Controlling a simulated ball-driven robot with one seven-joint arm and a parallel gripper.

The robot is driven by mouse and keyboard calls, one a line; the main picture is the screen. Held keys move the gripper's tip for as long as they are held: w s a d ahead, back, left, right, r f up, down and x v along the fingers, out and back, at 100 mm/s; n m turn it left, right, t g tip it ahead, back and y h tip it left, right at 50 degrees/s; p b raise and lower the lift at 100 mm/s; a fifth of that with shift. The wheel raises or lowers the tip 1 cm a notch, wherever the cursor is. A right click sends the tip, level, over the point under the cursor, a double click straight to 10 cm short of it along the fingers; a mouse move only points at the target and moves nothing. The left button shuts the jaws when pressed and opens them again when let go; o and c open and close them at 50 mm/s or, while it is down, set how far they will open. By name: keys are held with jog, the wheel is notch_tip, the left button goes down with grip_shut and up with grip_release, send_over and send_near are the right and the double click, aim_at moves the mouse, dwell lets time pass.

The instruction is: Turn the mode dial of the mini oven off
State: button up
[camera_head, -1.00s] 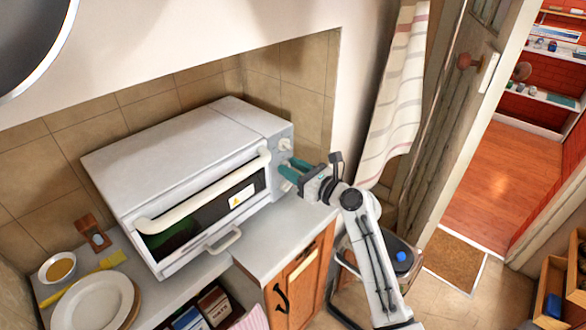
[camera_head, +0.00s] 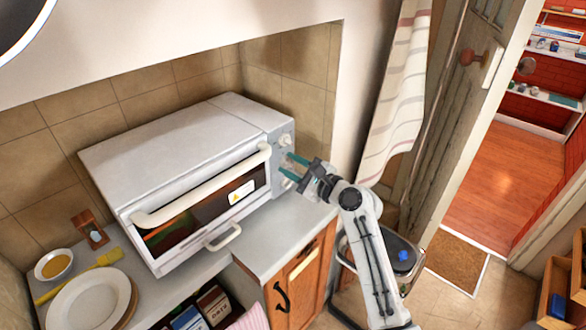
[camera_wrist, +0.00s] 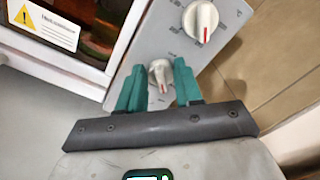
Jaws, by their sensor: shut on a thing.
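The white mini oven (camera_head: 185,145) stands on the counter with its door closed. Its grey control panel on the right carries white dials with red marks. In the wrist view the lower dial (camera_wrist: 160,72) sits between the two teal fingers of my gripper (camera_wrist: 158,85). The gripper is shut on this dial, whose red mark points down the picture. The upper dial (camera_wrist: 201,20) is free, its red mark also pointing down. In the head view my gripper (camera_head: 292,166) is at the lower panel, and its fingers partly hide the lower dial. The dial labels are too small to read.
A striped curtain (camera_head: 398,90) hangs beyond my gripper.

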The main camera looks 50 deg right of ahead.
jog(key=n, duration=0.1)
jog(key=n+b, duration=0.2)
jog(key=shift+a+f+n, duration=0.15)
jog(key=shift+f+n, duration=0.1)
jog(key=shift+n, duration=0.15)
jog(key=n+b, duration=0.1)
jog(key=n, duration=0.1)
jog(key=n+b, duration=0.2)
jog(key=shift+f+n, duration=0.2)
jog(key=shift+n, duration=0.1)
jog(key=n+b, duration=0.3)
jog(key=n, duration=0.1)
jog(key=shift+f, duration=0.2)
jog(key=n+b, duration=0.3)
jog(key=n, duration=0.1)
jog(key=shift+f, duration=0.15)
jog(key=n+b, duration=0.4)
jog(key=n, duration=0.1)
jog(key=shift+f+n, duration=0.15)
jog(key=shift+n, duration=0.15)
jog(key=n+b, duration=0.4)
jog(key=n, duration=0.1)
jog(key=shift+d, duration=0.4)
jog(key=shift+n, duration=0.4)
jog(key=o, duration=1)
jog(key=shift+r, duration=0.2)
